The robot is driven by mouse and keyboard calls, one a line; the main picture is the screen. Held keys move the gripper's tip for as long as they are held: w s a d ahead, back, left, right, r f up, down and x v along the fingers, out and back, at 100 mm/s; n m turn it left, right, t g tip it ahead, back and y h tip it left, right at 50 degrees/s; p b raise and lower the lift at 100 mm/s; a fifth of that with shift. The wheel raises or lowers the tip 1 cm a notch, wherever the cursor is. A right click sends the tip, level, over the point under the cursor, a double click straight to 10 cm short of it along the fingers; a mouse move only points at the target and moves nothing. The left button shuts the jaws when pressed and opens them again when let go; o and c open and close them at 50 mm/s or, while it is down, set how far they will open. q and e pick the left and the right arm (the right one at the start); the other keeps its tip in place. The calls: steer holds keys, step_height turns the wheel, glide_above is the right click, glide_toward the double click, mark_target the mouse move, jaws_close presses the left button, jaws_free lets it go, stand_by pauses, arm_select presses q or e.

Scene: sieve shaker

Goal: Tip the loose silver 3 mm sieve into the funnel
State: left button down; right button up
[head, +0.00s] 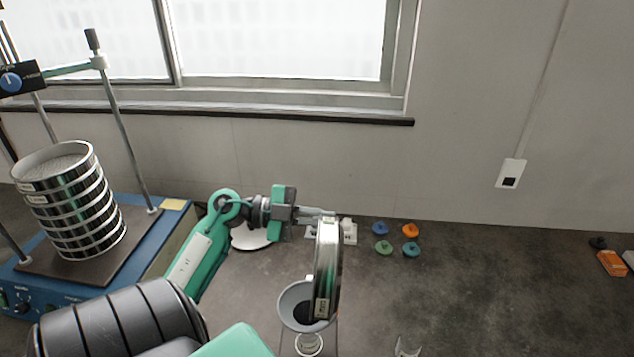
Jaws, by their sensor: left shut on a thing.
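The silver sieve (329,268) is held on edge, its round frame almost vertical, above and against the right side of the funnel in the picture. My left gripper (322,213) is shut on the sieve's upper rim. A clear vessel (309,345) shows under the funnel. I cannot tell whether any grains are falling or remain in the sieve. My right gripper is not in view.
The sieve shaker (160,245) stands at the left with a stack of silver sieves (75,205) between its rods. Several coloured caps (411,230) lie at the back. A glass (407,347) stands at the front edge. An orange object (612,263) lies far right. The right bench is mostly clear.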

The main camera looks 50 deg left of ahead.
arm_select(q)
steer(key=w+d+g+y+p, duration=0.2)
steer(key=w+d+y+p, duration=0.1)
steer(key=p, duration=0.7)
steer(key=shift+w+d+g+p, duration=0.3)
steer(key=shift+w+d+g, duration=0.1)
steer(key=shift+w+d, duration=0.1)
steer(key=w+d+f+g+y+p, duration=0.1)
steer(key=d, duration=0.1)
steer(key=w+d+f+g+y+p, duration=0.1)
steer(key=w+g+y, duration=0.1)
steer(key=shift+w+d+f, duration=0.2)
steer(key=shift+w+d, duration=0.05)
steer(key=shift+d, duration=0.1)
